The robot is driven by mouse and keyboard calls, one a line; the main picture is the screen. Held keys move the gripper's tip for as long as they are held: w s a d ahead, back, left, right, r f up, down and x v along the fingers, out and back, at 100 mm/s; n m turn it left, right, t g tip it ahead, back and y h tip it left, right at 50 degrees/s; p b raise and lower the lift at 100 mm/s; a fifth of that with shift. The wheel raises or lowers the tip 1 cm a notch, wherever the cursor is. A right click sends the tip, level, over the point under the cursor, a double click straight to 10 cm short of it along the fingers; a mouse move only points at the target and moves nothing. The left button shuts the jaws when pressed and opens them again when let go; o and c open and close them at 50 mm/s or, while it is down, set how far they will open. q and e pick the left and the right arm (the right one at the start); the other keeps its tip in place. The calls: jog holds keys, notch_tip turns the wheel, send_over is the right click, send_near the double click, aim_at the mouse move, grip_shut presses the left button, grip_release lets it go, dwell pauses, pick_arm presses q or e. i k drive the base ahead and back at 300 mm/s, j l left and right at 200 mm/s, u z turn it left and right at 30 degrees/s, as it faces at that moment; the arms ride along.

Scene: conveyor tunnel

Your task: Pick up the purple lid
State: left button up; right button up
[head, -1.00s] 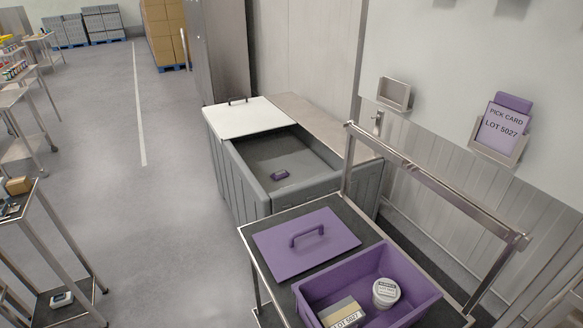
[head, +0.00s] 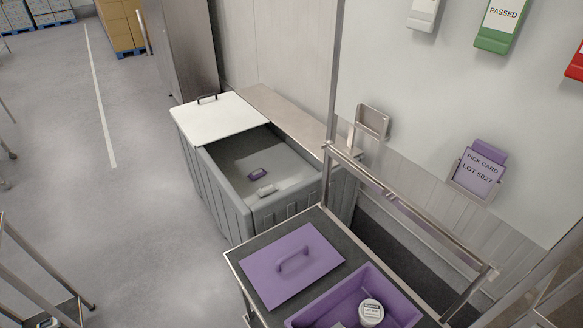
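The purple lid (head: 291,265) is a flat square plate with a raised loop handle (head: 292,260) on top. It lies flat, handle up, on the dark top of a metal cart (head: 260,235) at the lower middle of the head view. A purple tote (head: 320,310) stands beside it on the same cart, open at the top, with a white round tub (head: 371,311) inside. The tote's near part is cut off by the picture's lower edge. Neither of my grippers is in view.
A grey bin (head: 222,192) with a white cover (head: 218,122) over part of it stands behind the cart, a small purple item (head: 257,174) inside. A metal rail (head: 410,215) runs along the cart's right side. Open floor (head: 110,220) lies to the left.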

aim_at(284, 268)
jog(key=i+j+z, duration=0.6)
jog(key=j, duration=0.25)
jog(key=i+j+z, duration=0.15)
jog(key=j, duration=0.2)
jog(key=i+j+z, duration=0.2)
jog(key=j, duration=0.15)
jog(key=i+j+z, duration=0.2)
jog(key=j, duration=0.2)
jog(key=j+z, duration=0.2)
jog(key=j, duration=0.2)
jog(key=i+j+z, duration=0.2)
jog(key=j, duration=0.2)
jog(key=k, duration=0.1)
